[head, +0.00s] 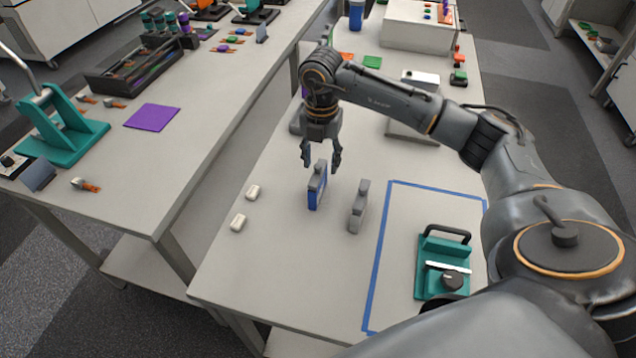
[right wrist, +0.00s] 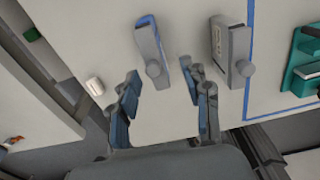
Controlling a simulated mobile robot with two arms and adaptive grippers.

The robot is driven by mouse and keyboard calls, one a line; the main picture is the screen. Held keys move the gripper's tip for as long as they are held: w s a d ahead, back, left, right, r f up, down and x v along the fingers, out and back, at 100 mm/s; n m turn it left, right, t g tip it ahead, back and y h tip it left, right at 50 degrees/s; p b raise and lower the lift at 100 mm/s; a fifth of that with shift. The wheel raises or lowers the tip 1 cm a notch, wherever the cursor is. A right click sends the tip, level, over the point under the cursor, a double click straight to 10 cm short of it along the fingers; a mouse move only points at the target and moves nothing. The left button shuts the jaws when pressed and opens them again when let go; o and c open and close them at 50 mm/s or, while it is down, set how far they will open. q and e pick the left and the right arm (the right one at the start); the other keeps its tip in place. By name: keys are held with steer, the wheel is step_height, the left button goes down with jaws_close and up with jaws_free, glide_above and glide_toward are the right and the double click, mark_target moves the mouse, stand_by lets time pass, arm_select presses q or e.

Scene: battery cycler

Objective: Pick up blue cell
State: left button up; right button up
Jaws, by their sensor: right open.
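The blue cell (head: 315,190) stands upright on the right-hand table, with a grey top part. In the right wrist view the cell (right wrist: 152,52) shows mostly grey with a blue edge, just beyond the fingertips. My right gripper (head: 321,163) is open and points down at the cell's upper end; it holds nothing. In the right wrist view the fingers of the gripper (right wrist: 166,98) are spread apart, with the cell's near end close to the gap. I cannot tell whether they touch it. My left gripper is not in view.
A grey cell (head: 358,207) stands just right of the blue one. Two small white blocks (head: 245,207) lie to the left. A teal fixture (head: 443,265) sits inside a blue tape outline at right. A gap separates this table from the left one.

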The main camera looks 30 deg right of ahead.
mark_target(318, 166)
steer(key=shift+w+a+f+p, duration=0.1)
steer(key=shift+f+p, duration=0.45)
steer(key=shift+f, duration=0.05)
steer(key=f, duration=0.1)
steer(key=f+p, duration=0.1)
steer(key=f, duration=0.1)
steer(key=shift+w+f, duration=0.25)
steer(key=shift+f, duration=0.4)
jaws_close()
